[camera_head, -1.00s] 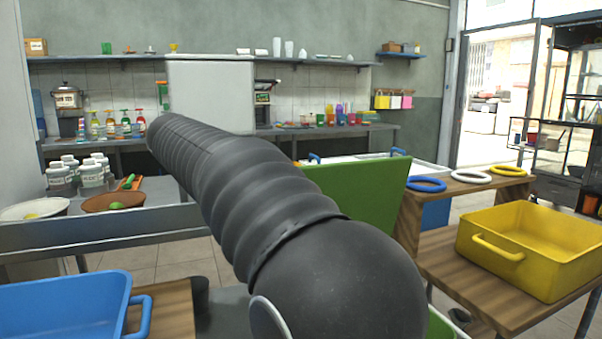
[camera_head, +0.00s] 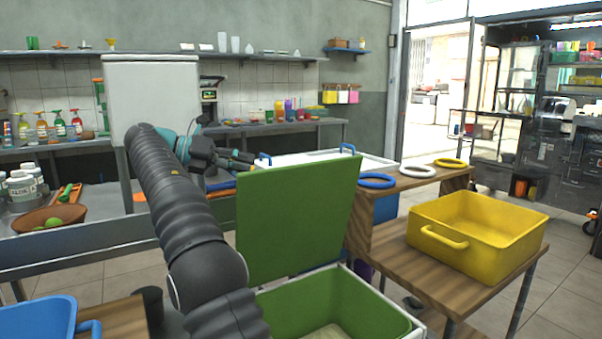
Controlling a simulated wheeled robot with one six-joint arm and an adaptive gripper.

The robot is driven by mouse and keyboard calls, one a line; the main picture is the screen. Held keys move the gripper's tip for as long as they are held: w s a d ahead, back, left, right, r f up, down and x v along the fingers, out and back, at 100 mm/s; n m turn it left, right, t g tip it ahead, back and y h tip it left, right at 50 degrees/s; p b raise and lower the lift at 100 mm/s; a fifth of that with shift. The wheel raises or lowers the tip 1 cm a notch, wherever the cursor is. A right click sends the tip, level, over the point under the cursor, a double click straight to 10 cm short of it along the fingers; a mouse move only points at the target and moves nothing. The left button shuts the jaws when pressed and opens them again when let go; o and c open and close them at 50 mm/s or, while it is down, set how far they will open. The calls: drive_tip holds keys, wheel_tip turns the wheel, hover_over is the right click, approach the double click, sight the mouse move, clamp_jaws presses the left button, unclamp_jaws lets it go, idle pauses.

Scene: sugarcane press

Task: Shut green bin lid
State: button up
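The green bin (camera_head: 395,322) stands on the floor in front of me, with a pale rim and an empty-looking green inside. Its green lid (camera_head: 297,215) stands up open, hinged at the back edge of the bin. My arm reaches forward on the left of the lid. My gripper (camera_head: 252,160) is at the upper left of the lid, close to its top left corner. Its dark fingers point right. I cannot tell whether they touch the lid or how far apart they are.
A wooden stand on the right holds a yellow tub (camera_head: 480,228) and blue, white and yellow rings (camera_head: 376,181). A blue tub (camera_head: 38,318) sits at the lower left. A metal counter (camera_head: 60,245) runs behind my arm. A white bin with blue handles is behind the lid.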

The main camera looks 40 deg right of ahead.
sight(295, 173)
drive_tip(key=x, duration=1.3)
drive_tip(key=shift+s+d, duration=0.1)
drive_tip(key=shift+d, duration=0.15)
drive_tip(key=shift+c, duration=0.3)
clamp_jaws()
